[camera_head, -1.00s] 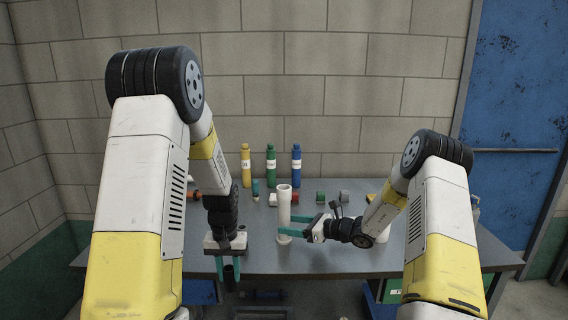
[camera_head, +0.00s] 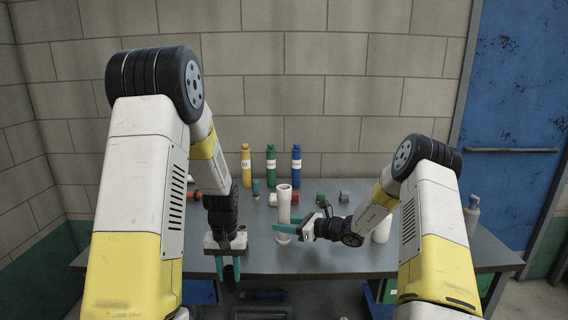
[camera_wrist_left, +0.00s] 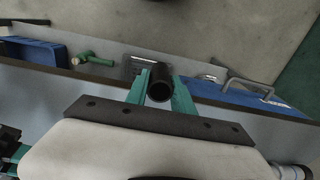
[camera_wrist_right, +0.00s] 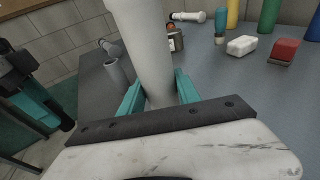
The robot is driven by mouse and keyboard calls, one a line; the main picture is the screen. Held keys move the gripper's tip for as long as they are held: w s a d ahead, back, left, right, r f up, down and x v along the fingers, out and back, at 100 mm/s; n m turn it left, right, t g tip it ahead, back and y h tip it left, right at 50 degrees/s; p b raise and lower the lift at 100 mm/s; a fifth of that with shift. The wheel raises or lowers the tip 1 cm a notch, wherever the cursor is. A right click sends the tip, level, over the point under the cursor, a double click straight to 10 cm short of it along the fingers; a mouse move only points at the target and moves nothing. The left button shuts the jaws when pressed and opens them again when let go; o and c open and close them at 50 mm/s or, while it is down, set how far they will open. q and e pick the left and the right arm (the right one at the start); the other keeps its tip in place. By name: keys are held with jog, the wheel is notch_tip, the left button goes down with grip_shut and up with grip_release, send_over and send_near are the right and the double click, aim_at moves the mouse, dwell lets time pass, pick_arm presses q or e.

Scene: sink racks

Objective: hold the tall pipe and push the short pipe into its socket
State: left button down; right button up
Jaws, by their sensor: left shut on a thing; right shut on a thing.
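The tall pipe (camera_head: 284,203) is white and stands upright on the table. My right gripper (camera_head: 284,223) is shut on its lower part; the right wrist view shows the pipe (camera_wrist_right: 146,45) between the teal fingers. My left gripper (camera_head: 230,270) is shut on the short pipe (camera_head: 229,276), a dark tube, and holds it at the table's front edge, left of the tall pipe. The left wrist view looks onto the open end of the short pipe (camera_wrist_left: 160,91). The two pipes are apart. I cannot make out the inside of the tall pipe's top.
Yellow (camera_head: 246,167), green (camera_head: 270,166) and blue (camera_head: 296,166) bottles stand at the back of the table (camera_head: 345,262). Small coloured blocks and fittings lie before them. A white cylinder (camera_head: 381,231) stands right, near my right arm. A blue bin (camera_wrist_left: 38,52) is below.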

dwell(0.5)
pick_arm(q)
jog(key=w+a+r+n, duration=0.1)
jog(key=a+r+n, duration=0.2)
jog(key=a, duration=0.8)
jog(key=w+d+r+m, duration=0.1)
jog(key=w+d+r, duration=0.15)
jog(key=w, duration=0.35)
jog(key=w+d+r, duration=0.2)
jog(key=w+r, duration=0.2)
jog(key=w, duration=0.2)
jog(key=w+d+r+m, duration=0.1)
jog(key=w+d+r, duration=0.5)
jog(key=w+d, duration=0.1)
notch_tip(320, 180, up, 15)
jog(key=m, duration=0.2)
send_over(283, 191)
jog(key=w, duration=0.3)
jog(key=shift+s+d+f, duration=0.1)
jog(key=shift+s+f, duration=0.05)
jog(key=shift+f, duration=2.4)
jog(key=shift+s+d+f, duration=0.1)
jog(key=shift+f, duration=2.4)
